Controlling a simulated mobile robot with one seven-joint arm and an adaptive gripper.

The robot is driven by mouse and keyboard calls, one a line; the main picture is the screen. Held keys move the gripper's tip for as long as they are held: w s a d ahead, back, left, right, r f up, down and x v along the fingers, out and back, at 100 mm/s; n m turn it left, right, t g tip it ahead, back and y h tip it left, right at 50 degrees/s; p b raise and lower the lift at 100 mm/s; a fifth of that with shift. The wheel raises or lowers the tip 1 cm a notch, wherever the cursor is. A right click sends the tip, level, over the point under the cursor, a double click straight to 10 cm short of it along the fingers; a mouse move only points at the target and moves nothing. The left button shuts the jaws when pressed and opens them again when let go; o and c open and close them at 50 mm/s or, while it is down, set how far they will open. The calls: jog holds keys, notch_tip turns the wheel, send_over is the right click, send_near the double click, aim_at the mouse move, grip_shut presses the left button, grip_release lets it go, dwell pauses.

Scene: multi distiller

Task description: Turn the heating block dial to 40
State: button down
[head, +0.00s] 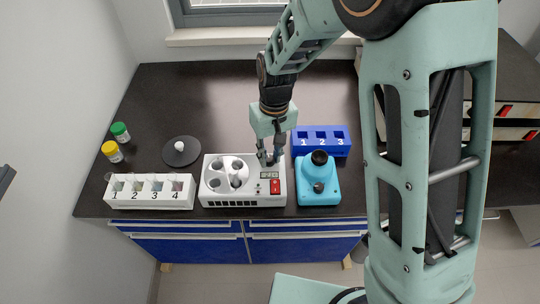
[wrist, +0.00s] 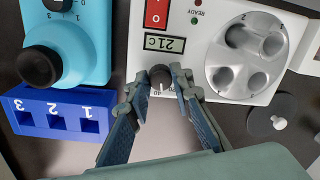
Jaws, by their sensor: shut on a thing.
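The heating block (head: 214,191) is a white box on the dark bench, with round wells on its left and a control panel on its right in the head view. Its black dial (wrist: 160,74) shows in the wrist view below the small display (wrist: 164,43), which reads about 21c. A white mark on the dial faces the lower edge of that view, towards small scale figures partly hidden by the fingers. My gripper (head: 267,161) points down over the panel; its fingers (wrist: 162,80) are shut on the dial from both sides. The dial is hard to make out in the head view.
A blue-green device (head: 318,190) with a black top stands close right of the block, with a blue numbered rack (head: 322,139) behind it. A white numbered rack (head: 148,199) stands left.

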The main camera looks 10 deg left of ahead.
aim_at(272, 158)
jog(key=shift+m, duration=1.1)
jog(key=c, duration=1.7)
grip_release()
jog(key=shift+r, duration=0.15)
jog(key=r, duration=1.1)
jog(key=shift+w+d+r, duration=0.1)
jog(key=shift+d+r, duration=0.2)
jog(key=shift+r, duration=0.1)
